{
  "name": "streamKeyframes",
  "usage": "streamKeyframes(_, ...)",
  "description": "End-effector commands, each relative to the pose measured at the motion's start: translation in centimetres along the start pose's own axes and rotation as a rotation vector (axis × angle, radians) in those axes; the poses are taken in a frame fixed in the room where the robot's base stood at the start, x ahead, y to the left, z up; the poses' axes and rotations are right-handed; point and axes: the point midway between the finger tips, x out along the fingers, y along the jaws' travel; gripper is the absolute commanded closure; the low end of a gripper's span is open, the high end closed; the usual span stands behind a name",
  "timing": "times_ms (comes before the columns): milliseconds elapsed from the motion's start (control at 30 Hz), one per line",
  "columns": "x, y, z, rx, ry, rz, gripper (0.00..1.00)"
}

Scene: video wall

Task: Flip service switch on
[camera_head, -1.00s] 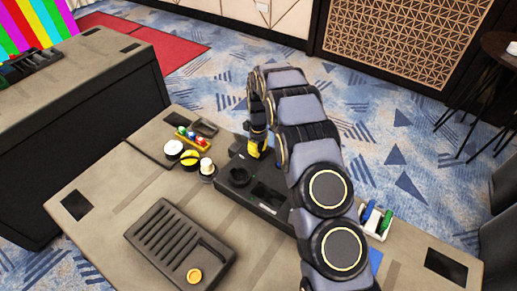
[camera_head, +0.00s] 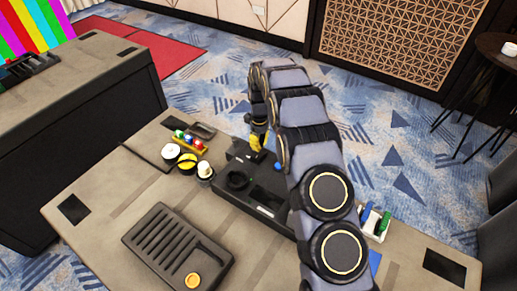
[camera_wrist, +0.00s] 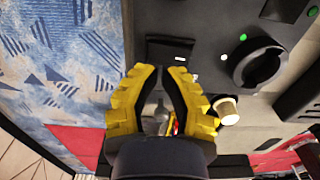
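A black control box (camera_head: 228,192) lies on the table, with a round dark knob (camera_head: 238,180) on top. The knob (camera_wrist: 258,64) also shows in the wrist view, beside a small green light (camera_wrist: 243,37) and a small white light (camera_wrist: 224,57). A dark raised rectangular part with a pale mark (camera_wrist: 171,50), possibly the service switch, sits on the box near its edge; its on or off position is unclear. My gripper (camera_head: 257,143) is over the box's far end.
White and yellow round pieces (camera_head: 188,161) and a small tray of coloured pieces (camera_head: 189,141) stand left of the box. A dark slotted tray (camera_head: 165,232) lies in front. A white holder with coloured items (camera_head: 376,222) stands right of my arm.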

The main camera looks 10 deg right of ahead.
Motion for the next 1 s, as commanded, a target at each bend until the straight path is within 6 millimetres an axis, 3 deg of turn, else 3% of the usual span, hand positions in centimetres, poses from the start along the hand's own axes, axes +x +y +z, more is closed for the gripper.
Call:
streamKeyframes(200,-5.5,0.6,-0.3,-0.001,0.009,0.007,1.00)
streamKeyframes(500,-10.5,1.0,-0.2,-0.002,0.006,0.004,1.00)
streamKeyframes(1000,-11.4,1.0,-0.2,-0.002,0.004,0.000,1.00)
